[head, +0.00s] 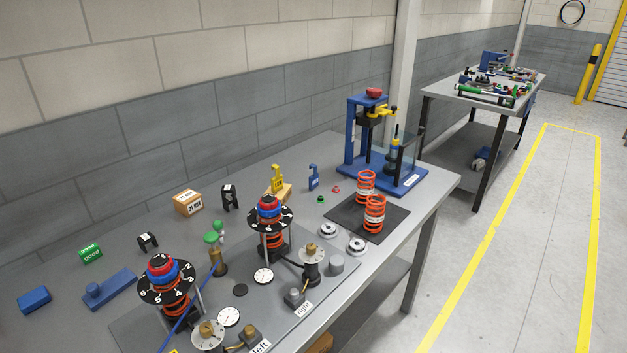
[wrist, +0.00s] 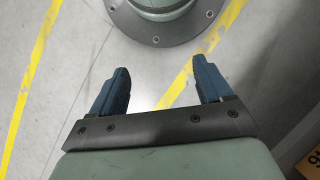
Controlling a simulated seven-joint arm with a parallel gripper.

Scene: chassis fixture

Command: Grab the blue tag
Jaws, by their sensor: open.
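A small upright blue tag (head: 314,177) stands on the grey table, behind the middle of the bench. It is just left of the blue press frame and right of a yellow tag (head: 277,178) of similar shape. It does not show in the wrist view. My gripper (wrist: 164,70) shows only in the wrist view, with its two dark blue fingers wide apart and nothing between them. It hangs over the concrete floor, away from the blue tag.
A blue press (head: 352,140) stands right of the tag, with orange springs (head: 374,213) on a dark mat in front. Two spring assemblies with numbered black discs (head: 270,218) stand nearer. Small black and green parts (head: 320,199) lie close to the tag.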

